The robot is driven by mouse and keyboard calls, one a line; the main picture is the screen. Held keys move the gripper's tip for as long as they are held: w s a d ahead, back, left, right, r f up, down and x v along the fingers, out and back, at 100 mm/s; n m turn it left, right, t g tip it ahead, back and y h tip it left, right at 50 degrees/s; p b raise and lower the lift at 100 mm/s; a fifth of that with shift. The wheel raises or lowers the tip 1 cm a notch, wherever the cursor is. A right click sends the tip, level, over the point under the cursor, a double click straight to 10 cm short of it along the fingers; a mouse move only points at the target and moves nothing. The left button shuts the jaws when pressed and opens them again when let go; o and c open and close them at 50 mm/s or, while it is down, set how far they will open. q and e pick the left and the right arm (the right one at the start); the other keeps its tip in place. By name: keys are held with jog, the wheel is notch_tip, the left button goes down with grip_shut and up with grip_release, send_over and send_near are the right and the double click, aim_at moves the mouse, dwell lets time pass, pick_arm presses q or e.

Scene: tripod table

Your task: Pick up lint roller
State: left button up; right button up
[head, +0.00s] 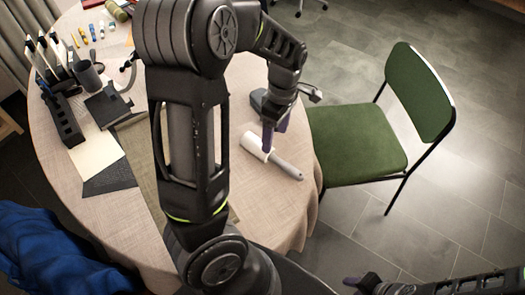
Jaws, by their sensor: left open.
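The lint roller lies on the table near its right edge. Its grey handle (285,166) points to the lower right, and its white roll (256,147) is at the upper left. My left gripper (268,143) points down at the roll end, its purple fingers at or just above it. The fingers are open. I cannot tell whether they straddle the roll or touch it. My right gripper (357,284) is only partly in view at the bottom right, low and away from the table, and its jaw state is unclear.
The round table (262,205) has a beige cloth. A green chair (358,150) stands close to its right edge. A dark organizer (64,121), a cup (88,75), papers (97,156) and small items crowd the left side. A blue cloth (45,250) is at lower left.

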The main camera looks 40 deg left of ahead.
aim_at(272, 153)
pick_arm(q)
jog(key=shift+s+f, duration=0.2)
jog(key=shift+f, duration=1.05)
jog(key=shift+s+f, duration=0.2)
jog(key=shift+f, duration=1.1)
jog(key=shift+s+f, duration=0.15)
jog(key=shift+f, duration=1.15)
jog(key=c, duration=1.5)
